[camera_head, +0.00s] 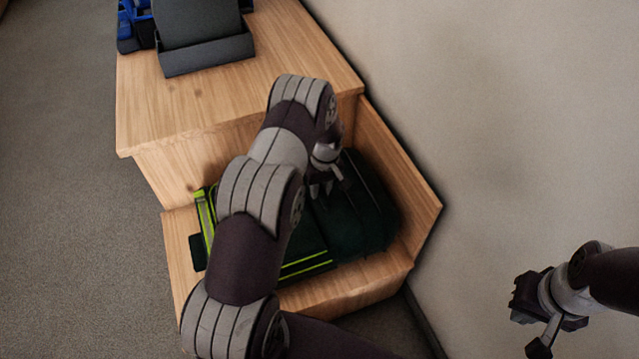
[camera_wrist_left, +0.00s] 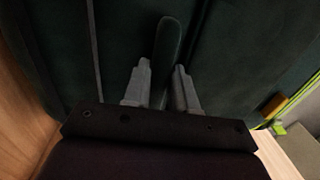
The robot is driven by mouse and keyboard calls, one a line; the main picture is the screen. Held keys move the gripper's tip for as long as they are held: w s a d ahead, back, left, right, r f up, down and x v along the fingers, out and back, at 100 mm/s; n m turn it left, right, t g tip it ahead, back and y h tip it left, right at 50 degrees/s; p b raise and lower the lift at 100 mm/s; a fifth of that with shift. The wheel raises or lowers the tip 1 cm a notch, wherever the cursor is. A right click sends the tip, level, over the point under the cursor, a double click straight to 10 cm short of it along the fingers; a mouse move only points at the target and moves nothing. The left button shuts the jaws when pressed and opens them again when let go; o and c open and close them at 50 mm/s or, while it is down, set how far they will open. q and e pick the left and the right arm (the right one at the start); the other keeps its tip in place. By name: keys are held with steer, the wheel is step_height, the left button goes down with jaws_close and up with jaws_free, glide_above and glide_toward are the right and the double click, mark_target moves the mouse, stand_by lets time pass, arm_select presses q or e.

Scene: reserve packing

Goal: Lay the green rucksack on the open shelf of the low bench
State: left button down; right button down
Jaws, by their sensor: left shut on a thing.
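The dark green rucksack (camera_head: 350,220) with bright yellow-green trim lies on the open shelf (camera_head: 345,293) of the low wooden bench, partly hidden behind my left arm. My left gripper (camera_head: 321,190) is over the rucksack. In the left wrist view the fingers of my left gripper (camera_wrist_left: 161,85) are shut on a dark strap or handle of the rucksack (camera_wrist_left: 225,55), which fills most of that view. My right gripper (camera_head: 532,325) hangs at the lower right, away from the bench; its fingers are too unclear to judge.
The higher bench top (camera_head: 220,105) holds a dark grey open box or holder (camera_head: 205,45) and a blue item (camera_head: 128,25) at the back. A wooden side panel (camera_head: 400,185) bounds the shelf on the right, beside the wall (camera_head: 500,120). Carpet floor lies clear at left.

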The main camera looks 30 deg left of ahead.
arm_select(q)
steer(key=shift+r, duration=0.1)
steer(key=c, duration=0.9)
jaws_free()
step_height(320, 180, up, 11)
steer(key=p, duration=0.3)
steer(key=s+d+r+m+t, duration=0.1)
steer(key=s+d+r+m, duration=0.5)
steer(key=r, duration=0.4)
steer(key=s+d+r+m, duration=0.2)
steer(key=s, duration=0.5)
steer(key=s+d+r+m+t, duration=0.1)
steer(key=s+d+m, duration=0.1)
steer(key=s, duration=0.5)
steer(key=shift+s+d+r+h, duration=0.3)
steer(key=shift+d+r, duration=0.05)
steer(key=shift+d, duration=0.45)
steer(key=shift+r, duration=0.1)
